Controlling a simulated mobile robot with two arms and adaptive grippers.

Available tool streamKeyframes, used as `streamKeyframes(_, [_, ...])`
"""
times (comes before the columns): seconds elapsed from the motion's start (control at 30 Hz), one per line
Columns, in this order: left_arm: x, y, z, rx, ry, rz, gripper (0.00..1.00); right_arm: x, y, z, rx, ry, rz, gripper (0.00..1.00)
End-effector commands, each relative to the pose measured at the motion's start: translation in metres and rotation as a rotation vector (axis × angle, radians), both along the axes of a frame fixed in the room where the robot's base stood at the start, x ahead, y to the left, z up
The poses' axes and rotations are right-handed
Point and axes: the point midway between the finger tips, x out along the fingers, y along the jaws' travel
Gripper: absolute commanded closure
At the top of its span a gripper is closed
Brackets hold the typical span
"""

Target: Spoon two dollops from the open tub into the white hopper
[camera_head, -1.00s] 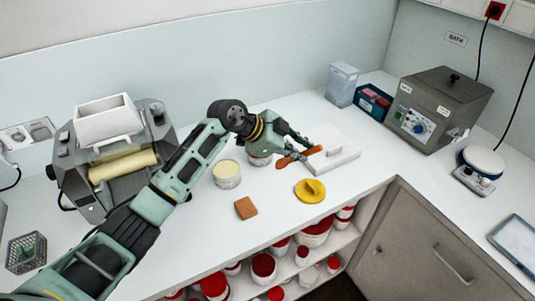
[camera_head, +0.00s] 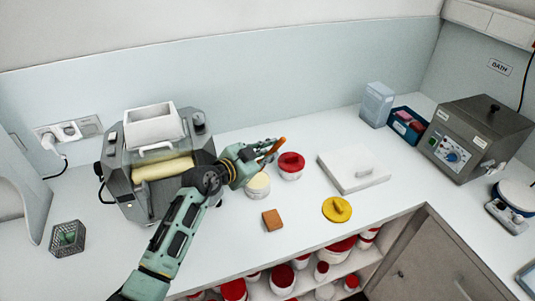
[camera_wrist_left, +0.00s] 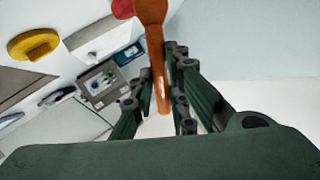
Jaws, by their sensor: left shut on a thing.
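The open tub (camera_head: 258,186) stands on the counter with pale cream showing at its top. My left gripper (camera_head: 262,152) is shut on an orange-brown spoon (camera_head: 270,149), above and just behind the open tub. The spoon (camera_wrist_left: 153,45) also shows between the fingers (camera_wrist_left: 163,75) in the left wrist view; whether its bowl carries any cream I cannot tell. The white hopper (camera_head: 155,127) sits on top of the grey mill (camera_head: 130,185), to the left of the gripper. Its inside looks empty from here. My right gripper is not in view.
A red-lidded tub (camera_head: 291,164) stands right of the open tub. The counter's front edge is close.

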Motion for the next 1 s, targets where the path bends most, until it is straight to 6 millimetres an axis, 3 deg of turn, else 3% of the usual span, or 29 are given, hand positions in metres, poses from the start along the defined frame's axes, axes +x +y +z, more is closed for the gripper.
streamKeyframes(0.53, [0.0, 0.0, -0.033, 0.001, -0.001, -0.001, 1.0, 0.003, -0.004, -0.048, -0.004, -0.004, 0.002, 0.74])
streamKeyframes(1.0, [0.0, 0.0, -0.059, 0.0, 0.001, -0.001, 1.0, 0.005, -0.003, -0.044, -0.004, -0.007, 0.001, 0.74])
